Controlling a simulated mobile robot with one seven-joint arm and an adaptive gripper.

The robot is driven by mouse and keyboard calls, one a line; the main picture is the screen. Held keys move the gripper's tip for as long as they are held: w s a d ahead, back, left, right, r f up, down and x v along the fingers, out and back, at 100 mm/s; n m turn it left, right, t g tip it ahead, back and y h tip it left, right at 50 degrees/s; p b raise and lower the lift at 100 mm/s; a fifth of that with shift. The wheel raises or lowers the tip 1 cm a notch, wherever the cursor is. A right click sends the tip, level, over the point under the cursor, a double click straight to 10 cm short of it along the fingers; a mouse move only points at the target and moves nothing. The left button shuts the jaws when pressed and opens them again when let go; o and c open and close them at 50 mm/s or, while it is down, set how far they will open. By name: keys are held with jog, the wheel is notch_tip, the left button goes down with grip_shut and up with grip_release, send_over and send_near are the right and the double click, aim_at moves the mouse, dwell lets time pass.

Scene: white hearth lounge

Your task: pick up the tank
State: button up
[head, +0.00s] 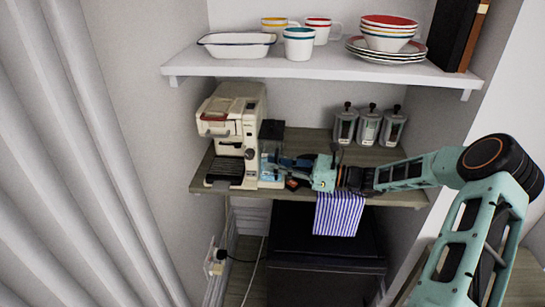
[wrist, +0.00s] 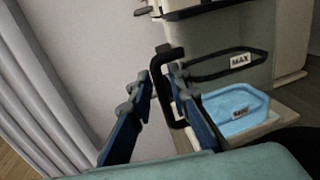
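The tank stands on the wooden shelf beside the cream coffee machine (head: 232,125). In the head view its clear, light-blue lower part (head: 267,170) shows just right of the machine, partly behind my gripper (head: 288,170). In the wrist view it has a MAX label, blue water (wrist: 235,103) at the bottom and a black handle (wrist: 164,85) facing me. My gripper (wrist: 163,76) is open, its two fingers on either side of the handle. A narrow gap shows on the left; contact on the right is unclear.
Three grey canisters (head: 369,126) stand at the back right of the shelf. A striped towel (head: 339,213) hangs over its front edge below my arm. The white upper shelf (head: 320,68) holds mugs, bowls, plates and an enamel dish. A curtain (head: 75,150) is at the left.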

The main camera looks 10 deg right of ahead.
jog(key=shift+c, duration=0.5)
grip_shut()
jog(key=shift+r, duration=0.15)
